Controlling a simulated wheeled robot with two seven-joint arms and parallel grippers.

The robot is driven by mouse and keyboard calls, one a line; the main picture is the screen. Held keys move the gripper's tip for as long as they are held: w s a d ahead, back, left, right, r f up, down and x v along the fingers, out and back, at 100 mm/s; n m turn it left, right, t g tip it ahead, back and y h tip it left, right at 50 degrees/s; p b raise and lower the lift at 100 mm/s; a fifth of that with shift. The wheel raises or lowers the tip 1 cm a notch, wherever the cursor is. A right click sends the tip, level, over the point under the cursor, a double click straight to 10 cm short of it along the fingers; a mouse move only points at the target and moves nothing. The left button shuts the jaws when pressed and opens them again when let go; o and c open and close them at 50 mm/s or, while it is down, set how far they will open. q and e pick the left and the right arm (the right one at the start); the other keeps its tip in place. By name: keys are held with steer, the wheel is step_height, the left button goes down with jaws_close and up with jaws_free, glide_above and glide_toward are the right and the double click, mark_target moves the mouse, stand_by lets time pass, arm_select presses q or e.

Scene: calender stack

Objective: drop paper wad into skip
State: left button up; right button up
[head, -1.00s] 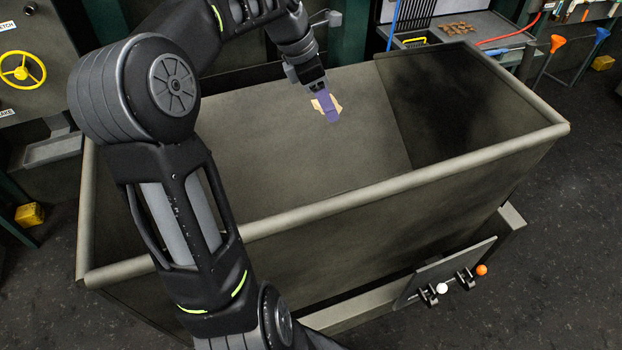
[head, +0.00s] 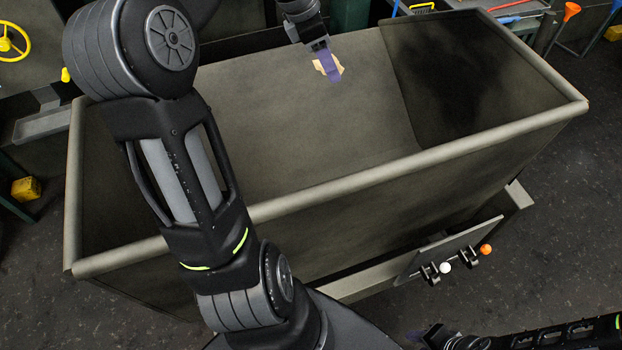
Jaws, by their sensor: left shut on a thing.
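The skip (head: 350,190) is a large, dark grey-brown open bin with a thick rim. It fills the middle of the head view. My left arm reaches over it from the left. My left gripper (head: 330,72) has purple fingers and is shut on the paper wad (head: 341,68), a small tan crumpled piece showing on both sides of the fingers. The gripper and wad appear over the skip's open inside, toward its back wall. Their height above the floor of the skip is hard to tell. My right gripper (head: 424,336) is partly in view at the bottom edge, its fingers unclear.
A plate with a white ball knob (head: 446,267) and an orange ball knob (head: 486,249) is on the skip's front. A yellow handwheel (head: 12,42) is at the far left. Tools stand at the upper right.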

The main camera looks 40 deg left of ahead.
mark_target(327, 77)
arm_select(q)
steer(key=shift+f+b, duration=1.95)
steer(key=shift+f, duration=0.4)
steer(key=o, duration=1.4)
steer(key=shift+o, duration=0.2)
steer(key=v, duration=0.8)
steer(key=shift+d+f, duration=0.1)
